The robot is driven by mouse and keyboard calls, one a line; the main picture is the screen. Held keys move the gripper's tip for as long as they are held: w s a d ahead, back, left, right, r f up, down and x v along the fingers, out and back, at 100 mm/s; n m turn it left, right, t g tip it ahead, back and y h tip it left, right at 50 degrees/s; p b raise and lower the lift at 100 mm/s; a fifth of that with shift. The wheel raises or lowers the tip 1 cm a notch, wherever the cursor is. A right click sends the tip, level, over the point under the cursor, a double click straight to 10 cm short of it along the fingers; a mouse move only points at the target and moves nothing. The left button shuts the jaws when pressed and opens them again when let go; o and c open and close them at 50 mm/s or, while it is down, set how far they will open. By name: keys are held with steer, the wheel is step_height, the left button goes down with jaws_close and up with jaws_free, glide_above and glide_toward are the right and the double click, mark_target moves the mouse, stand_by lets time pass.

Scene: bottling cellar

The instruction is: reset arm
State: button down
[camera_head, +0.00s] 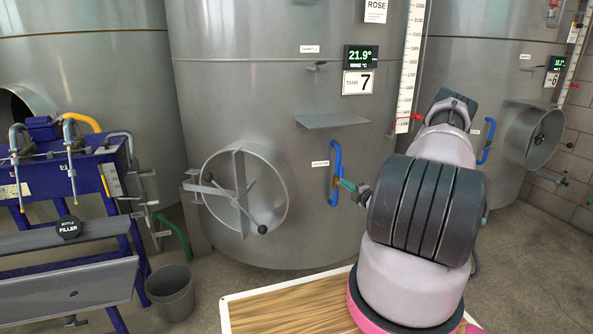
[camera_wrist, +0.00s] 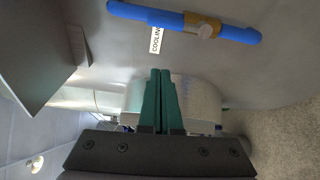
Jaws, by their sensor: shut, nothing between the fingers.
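My gripper (camera_head: 346,185) shows in the head view at the end of my folded arm, in front of the lower part of tank 7 (camera_head: 268,110). Its green fingers are pressed together with nothing between them. In the wrist view my gripper (camera_wrist: 160,74) shows the same two green fingers side by side, pointing up the picture. A blue cooling pipe (camera_head: 335,158) on the tank wall is just behind the fingertips in the head view. In the wrist view the pipe (camera_wrist: 165,16) runs across the top, apart from the fingertips.
A small metal shelf (camera_head: 332,120) juts from tank 7 above the pipe. A round manway door (camera_head: 245,195) is at its lower left. A blue bottle filler (camera_head: 70,170) and a grey bucket (camera_head: 171,291) stand at left. Another tank (camera_head: 510,80) stands at right.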

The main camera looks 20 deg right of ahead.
steer(key=a+r+n+g+y, duration=0.4)
steer(key=a+r+n+y, duration=0.4)
steer(key=a+r+n, duration=0.7)
steer(key=s+a+r+n+g, duration=0.3)
steer(key=a+r+n+g, duration=0.15)
steer(key=r, duration=0.25)
steer(key=s+a+r+n+g, duration=0.3)
steer(key=s+a+r+n, duration=0.15)
steer(key=r, duration=0.25)
steer(key=s+a+r+n+g+h, duration=0.1)
steer(key=s+a+r+n+h, duration=0.15)
steer(key=s+r+n, duration=0.35)
steer(key=s+a+r+n+g+h, duration=0.1)
steer(key=s+a+r+n+g, duration=0.1)
steer(key=s+a+r+n, duration=0.45)
steer(key=s+d+r+n+t+h, duration=0.2)
steer(key=s+n, duration=0.3)
steer(key=s, duration=0.4)
steer(key=s+d+r+n+t+h, duration=0.2)
steer(key=s+n, duration=0.3)
steer(key=s, duration=0.4)
steer(key=shift+s+d+r+h, duration=0.25)
steer(key=shift+s+d+h, duration=0.05)
steer(key=shift+d+h, duration=0.45)
steer(key=shift+n, duration=0.25)
